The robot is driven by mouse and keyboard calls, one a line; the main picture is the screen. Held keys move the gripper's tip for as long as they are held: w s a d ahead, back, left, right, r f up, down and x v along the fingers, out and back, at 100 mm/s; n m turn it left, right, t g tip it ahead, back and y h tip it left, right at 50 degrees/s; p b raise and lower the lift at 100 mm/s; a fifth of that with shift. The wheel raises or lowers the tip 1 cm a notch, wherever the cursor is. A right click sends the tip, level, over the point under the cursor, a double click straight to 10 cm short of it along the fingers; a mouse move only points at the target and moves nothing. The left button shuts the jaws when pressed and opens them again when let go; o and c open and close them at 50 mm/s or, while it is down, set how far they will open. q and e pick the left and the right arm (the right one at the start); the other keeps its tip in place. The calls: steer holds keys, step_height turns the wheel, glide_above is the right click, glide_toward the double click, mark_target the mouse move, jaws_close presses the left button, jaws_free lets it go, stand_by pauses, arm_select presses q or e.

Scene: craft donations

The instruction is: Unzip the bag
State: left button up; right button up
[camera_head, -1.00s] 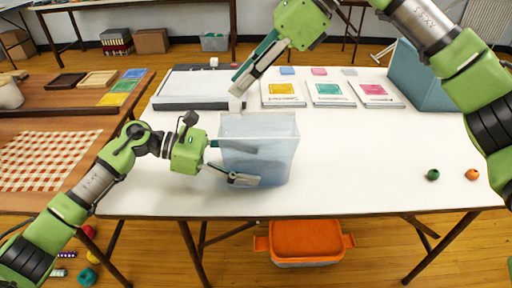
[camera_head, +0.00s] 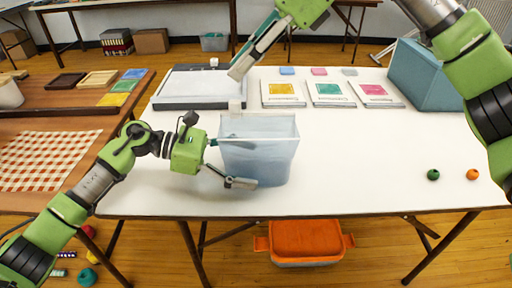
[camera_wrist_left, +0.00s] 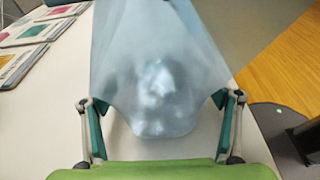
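The translucent blue bag (camera_head: 262,155) stands upright on the white table, and a small white piece (camera_head: 235,104) shows at its top left corner. My left gripper (camera_head: 226,163) is at the bag's left side, one finger high and one low. In the left wrist view its fingers (camera_wrist_left: 162,115) are spread wide at either side of the bag (camera_wrist_left: 155,70), close to its edges; I cannot tell if they touch. My right gripper (camera_head: 238,72) is above and behind the bag's left corner, apart from the white piece. Its finger gap is unclear.
A grey-white flat case (camera_head: 200,88) lies behind the bag at left. Several booklets (camera_head: 328,93) lie along the back, and a blue-grey bin (camera_head: 425,78) stands at back right. Green (camera_head: 433,174) and orange (camera_head: 473,174) beads sit at right. The middle right is clear.

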arm_select(q)
steer(key=v, duration=1.1)
steer(key=shift+a+r, duration=0.15)
steer(key=shift+a, duration=0.35)
